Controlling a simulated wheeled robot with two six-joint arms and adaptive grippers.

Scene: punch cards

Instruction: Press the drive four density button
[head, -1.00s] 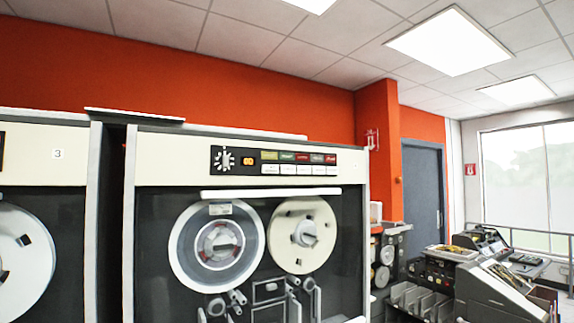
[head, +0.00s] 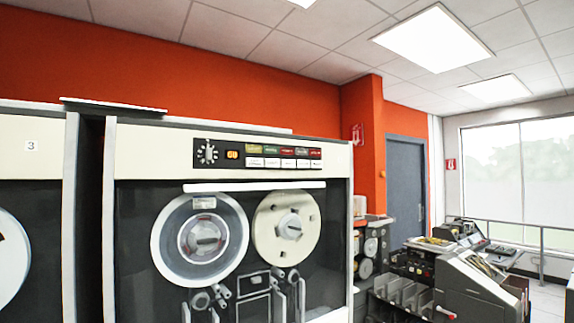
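A tape drive cabinet (head: 140,160) with a cream top panel stands in the middle left of the head view. Its black control strip holds a round dial (head: 208,152), a lit orange display (head: 232,154), a row of coloured labels (head: 287,150) and white buttons (head: 287,163) below them. The print on the labels is too small to read, so I cannot tell which is the density button. No drive number shows on this cabinet. Two tape reels (head: 200,240) sit behind its window. Neither of my grippers is in view.
Another drive (head: 60,155) marked 3 stands at the left, with a narrow dark gap between the cabinets. Card machines (head: 475,285) stand at the right, near a railing (head: 520,225) and a window. A grey-blue door (head: 405,185) is at the back. Some floor shows at the far right.

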